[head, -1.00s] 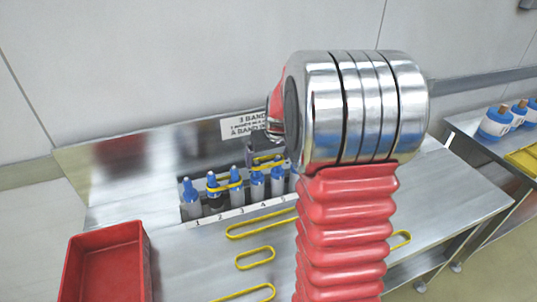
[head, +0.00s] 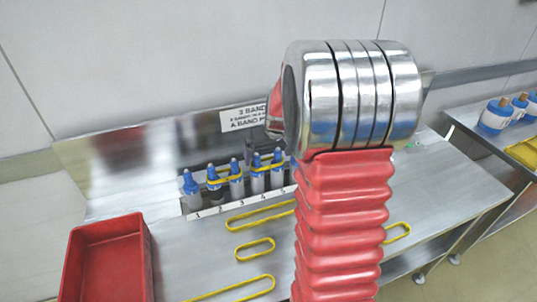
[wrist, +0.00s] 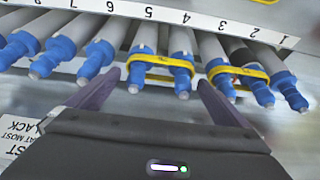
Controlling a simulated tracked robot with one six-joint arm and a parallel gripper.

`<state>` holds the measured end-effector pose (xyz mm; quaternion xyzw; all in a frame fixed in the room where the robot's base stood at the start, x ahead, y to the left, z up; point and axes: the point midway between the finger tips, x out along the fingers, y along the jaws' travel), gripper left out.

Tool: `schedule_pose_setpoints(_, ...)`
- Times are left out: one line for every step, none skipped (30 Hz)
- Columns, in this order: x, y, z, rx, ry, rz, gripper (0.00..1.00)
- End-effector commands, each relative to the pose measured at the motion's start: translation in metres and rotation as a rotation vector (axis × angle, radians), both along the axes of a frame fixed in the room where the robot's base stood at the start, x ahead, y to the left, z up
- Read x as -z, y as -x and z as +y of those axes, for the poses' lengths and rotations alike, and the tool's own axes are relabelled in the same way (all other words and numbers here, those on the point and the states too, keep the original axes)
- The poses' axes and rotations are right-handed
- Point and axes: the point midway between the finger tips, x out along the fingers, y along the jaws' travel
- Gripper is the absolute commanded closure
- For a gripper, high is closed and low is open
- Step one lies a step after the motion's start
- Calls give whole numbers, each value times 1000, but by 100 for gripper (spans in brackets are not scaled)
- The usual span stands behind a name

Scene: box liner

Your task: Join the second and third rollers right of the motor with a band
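The rollers stand in a numbered row; the black-bodied motor (wrist: 237,50) is at number 2. One yellow band (wrist: 243,73) loops the motor and roller 3. Another yellow band (wrist: 160,62) loops roller 4 (wrist: 182,42) and roller 5 (wrist: 147,36), the second and third right of the motor. It also shows in the head view (head: 267,165). My gripper (wrist: 158,92) is open in the wrist view, its two dark fingers wide apart near the tips of rollers 4 and 5. No band shows on the fingers. In the head view my arm hides the higher-numbered rollers.
Several loose yellow bands lie on the steel table, including a long one (head: 258,217) and a short one (head: 255,249). A red bin (head: 106,262) stands at front left. A sign (head: 243,119) is behind the rollers. A second table with a yellow tray (head: 525,152) is at far right.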

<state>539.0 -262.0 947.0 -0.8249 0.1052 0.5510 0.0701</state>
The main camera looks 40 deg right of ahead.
Motion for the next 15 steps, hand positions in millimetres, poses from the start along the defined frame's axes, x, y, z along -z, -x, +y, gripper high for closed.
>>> schedule_pose_setpoints(0,0,0,0,0,0,0)
schedule_pose_setpoints(0,0,0,0,0,0,0)
schedule_pose_setpoints(0,0,0,0,0,0,0)
schedule_pose_setpoints(-1,0,0,0,0,0,0)
schedule_pose_setpoints(-1,0,0,0,0,0,0)
schedule_pose_setpoints(-2,1,0,0,0,-1,0)
schedule_pose_setpoints(-3,1,0,0,0,-1,0)
schedule_pose_setpoints(-5,1,0,0,0,-1,0)
schedule_pose_setpoints(-7,2,1,0,1,-2,0)
schedule_pose_setpoints(-10,3,1,-1,1,-2,0)
schedule_pose_setpoints(-12,4,1,-1,1,-2,0)
schedule_pose_setpoints(-16,6,2,-1,1,-3,0)
schedule_pose_setpoints(-20,7,2,-1,1,-3,0)
schedule_pose_setpoints(-23,9,2,-1,1,-3,0)
schedule_pose_setpoints(-28,11,3,-1,2,-3,0)
